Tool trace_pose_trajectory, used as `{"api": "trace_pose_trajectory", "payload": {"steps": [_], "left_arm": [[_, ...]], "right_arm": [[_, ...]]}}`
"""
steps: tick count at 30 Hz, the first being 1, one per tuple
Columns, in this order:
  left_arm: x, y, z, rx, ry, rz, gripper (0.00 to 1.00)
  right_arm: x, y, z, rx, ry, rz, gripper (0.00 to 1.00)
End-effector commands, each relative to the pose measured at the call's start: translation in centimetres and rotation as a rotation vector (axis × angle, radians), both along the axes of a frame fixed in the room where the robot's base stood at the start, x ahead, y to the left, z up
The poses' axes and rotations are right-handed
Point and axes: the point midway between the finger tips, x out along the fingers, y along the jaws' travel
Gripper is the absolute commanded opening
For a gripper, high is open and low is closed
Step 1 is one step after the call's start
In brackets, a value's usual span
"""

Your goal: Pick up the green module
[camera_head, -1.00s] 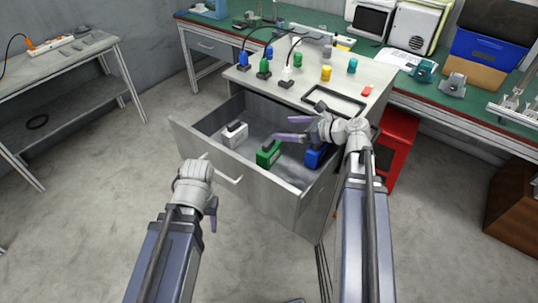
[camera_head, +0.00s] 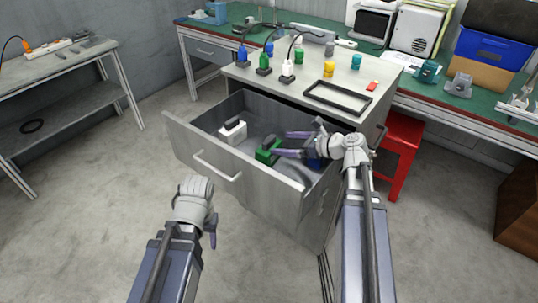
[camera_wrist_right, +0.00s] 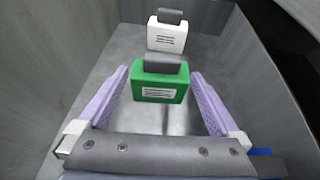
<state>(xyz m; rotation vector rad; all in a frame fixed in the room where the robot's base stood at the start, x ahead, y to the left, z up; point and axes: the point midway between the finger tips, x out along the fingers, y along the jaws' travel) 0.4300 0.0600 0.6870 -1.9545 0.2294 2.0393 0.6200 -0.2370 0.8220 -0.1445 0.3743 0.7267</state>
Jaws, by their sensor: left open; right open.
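The green module (camera_wrist_right: 160,84) sits in the open drawer and has a grey handle on top and a white label. In the right wrist view it lies between the tips of my right gripper (camera_wrist_right: 162,82), which is open with a lilac finger on each side. A gap shows between the fingers and the module. In the head view the green module (camera_head: 266,152) is at the fingertips of my right gripper (camera_head: 284,145). My left gripper (camera_head: 212,232) hangs in front of the drawer, its fingers mostly hidden by the wrist.
A white module (camera_wrist_right: 167,36) stands behind the green one; a blue module (camera_head: 314,164) is partly hidden under my right gripper. The drawer's metal walls (camera_head: 215,172) close in around them. The cabinet top holds several coloured plugs and a black frame (camera_head: 338,97).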

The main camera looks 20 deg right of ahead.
Motion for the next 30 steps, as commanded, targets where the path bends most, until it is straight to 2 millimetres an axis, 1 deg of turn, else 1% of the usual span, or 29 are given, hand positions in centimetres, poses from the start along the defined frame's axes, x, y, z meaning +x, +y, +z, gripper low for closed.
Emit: {"api": "trace_pose_trajectory", "payload": {"steps": [1,4,11,17,21,29,30], "left_arm": [[0.0,0.0,-0.4,0.0,0.0,0.0,0.5],[0.0,0.0,-0.8,0.0,0.0,0.0,0.5],[0.0,0.0,-0.8,0.0,0.0,0.0,0.5],[0.0,0.0,-1.4,0.0,0.0,0.0,0.5],[0.0,0.0,-2.2,0.0,0.0,0.0,0.5],[0.0,0.0,-2.1,0.0,0.0,0.0,0.5],[0.0,0.0,-2.1,0.0,0.0,0.0,0.5]], "right_arm": [[0.5,0.3,-0.4,0.0,0.0,0.001,1.0],[1.2,1.0,-0.8,0.001,0.001,0.002,1.0],[1.7,1.4,-0.8,0.0,0.0,0.0,1.0],[3.7,2.8,-1.4,-0.001,0.0,0.003,1.0],[5.0,4.0,-2.2,-0.001,0.0,0.003,1.0],[5.1,4.3,-2.1,0.0,0.0,0.0,1.0],[5.1,4.3,-2.1,0.0,0.0,0.0,0.95]]}}
